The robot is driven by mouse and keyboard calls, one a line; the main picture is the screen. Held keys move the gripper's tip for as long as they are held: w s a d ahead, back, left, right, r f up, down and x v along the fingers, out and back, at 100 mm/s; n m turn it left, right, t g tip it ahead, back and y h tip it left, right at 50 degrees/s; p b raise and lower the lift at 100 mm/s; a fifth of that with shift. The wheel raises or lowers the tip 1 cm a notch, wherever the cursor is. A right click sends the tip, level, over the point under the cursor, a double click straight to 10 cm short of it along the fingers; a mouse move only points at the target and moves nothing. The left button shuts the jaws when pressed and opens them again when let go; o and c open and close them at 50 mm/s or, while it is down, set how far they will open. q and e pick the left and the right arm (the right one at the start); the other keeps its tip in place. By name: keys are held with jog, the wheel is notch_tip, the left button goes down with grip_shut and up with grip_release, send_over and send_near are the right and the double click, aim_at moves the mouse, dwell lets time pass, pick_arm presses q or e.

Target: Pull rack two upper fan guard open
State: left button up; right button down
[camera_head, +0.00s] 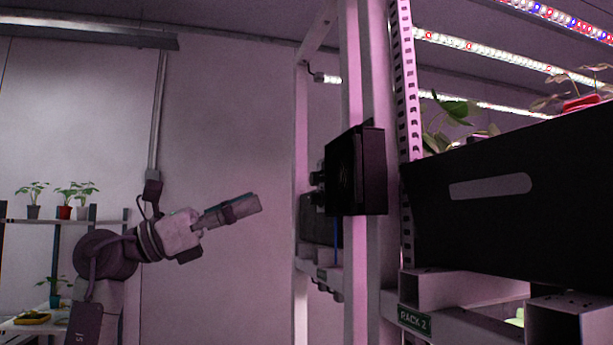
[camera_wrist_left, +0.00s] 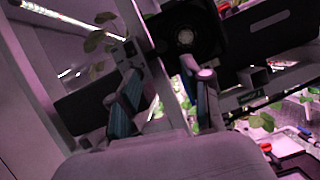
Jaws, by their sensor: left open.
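A black box-like unit (camera_head: 365,172), which looks like the upper fan guard, is fixed to the white post of the rack labelled RACK 2 (camera_head: 413,319). In the head view it is seen from the side, so I cannot tell whether it is ajar. The left wrist view shows a dark square unit (camera_wrist_left: 208,32) with a pale round hub, probably the same fan. My left gripper (camera_head: 250,206) is left of the rack, pointing toward it, apart from the black unit. In the left wrist view its two fingers (camera_wrist_left: 165,98) are spread with nothing between them. My right gripper is not visible.
A black panel (camera_head: 480,240) with a slot fills the right of the rack, with plants above it. A second dark box (camera_head: 318,220) sits behind the post. A shelf (camera_head: 60,221) with potted plants stands at far left. Free air lies between my gripper and the rack.

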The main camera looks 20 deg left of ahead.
aim_at(311, 180)
pick_arm(q)
jog(key=p+x, duration=0.3)
jog(key=x, duration=0.7)
jog(key=shift+s+d+r, duration=0.1)
jog(key=shift+s+r, duration=0.05)
jog(key=shift+w+d+r+p, duration=0.1)
jog(key=shift+w+d+p, duration=0.25)
jog(key=shift+d, duration=0.1)
grip_shut()
